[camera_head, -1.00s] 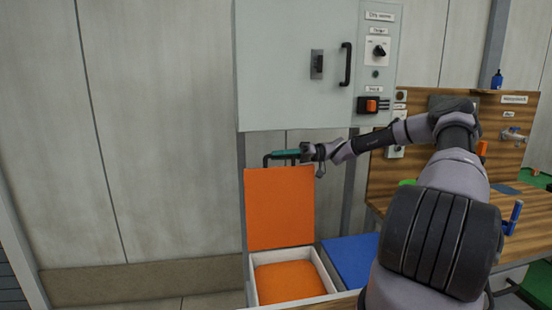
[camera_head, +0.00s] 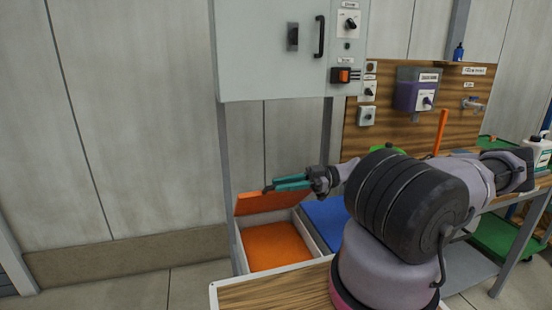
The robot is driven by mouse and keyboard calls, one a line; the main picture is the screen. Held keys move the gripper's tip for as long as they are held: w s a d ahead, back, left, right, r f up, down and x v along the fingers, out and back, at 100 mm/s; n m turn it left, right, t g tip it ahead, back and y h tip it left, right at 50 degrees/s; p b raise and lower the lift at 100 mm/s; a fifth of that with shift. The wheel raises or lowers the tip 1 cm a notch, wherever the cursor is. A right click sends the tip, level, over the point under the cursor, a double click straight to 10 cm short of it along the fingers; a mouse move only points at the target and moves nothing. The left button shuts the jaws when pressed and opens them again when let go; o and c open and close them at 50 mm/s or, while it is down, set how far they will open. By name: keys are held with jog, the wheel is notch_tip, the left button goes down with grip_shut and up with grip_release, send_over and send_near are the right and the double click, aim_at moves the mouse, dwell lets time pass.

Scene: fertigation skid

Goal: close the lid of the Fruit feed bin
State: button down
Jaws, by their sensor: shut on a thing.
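The bin with the orange lid (camera_head: 262,202) stands below the grey cabinet, its lid tilted up at the back and partly lowered. Its white-rimmed box (camera_head: 243,262) is open at the front and shows an orange inside (camera_head: 276,247). My gripper (camera_head: 277,186) reaches in from the right, its teal fingers at the lid's upper edge. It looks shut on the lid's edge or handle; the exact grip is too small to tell. No bin label is readable. A blue-lidded bin (camera_head: 325,217) stands directly to the right, its lid down.
The grey control cabinet (camera_head: 268,50) hangs above the bins on posts. A wooden worktop (camera_head: 270,292) lies in front. A wooden back panel (camera_head: 395,131) with devices stands to the right. A bottle (camera_head: 540,150) stands at the far right. Floor at left is clear.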

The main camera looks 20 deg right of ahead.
jog(key=s+f+n, duration=0.2)
jog(key=s+f, duration=0.2)
jog(key=f, duration=0.4)
jog(key=s+f+n, duration=0.2)
jog(key=s+f, duration=0.3)
jog(key=f, duration=0.4)
jog(key=shift+n, duration=0.4)
jog(key=shift+d, duration=0.1)
jog(key=c, duration=0.8)
grip_release()
jog(key=shift+s+r, duration=0.1)
jog(key=shift+r, duration=0.1)
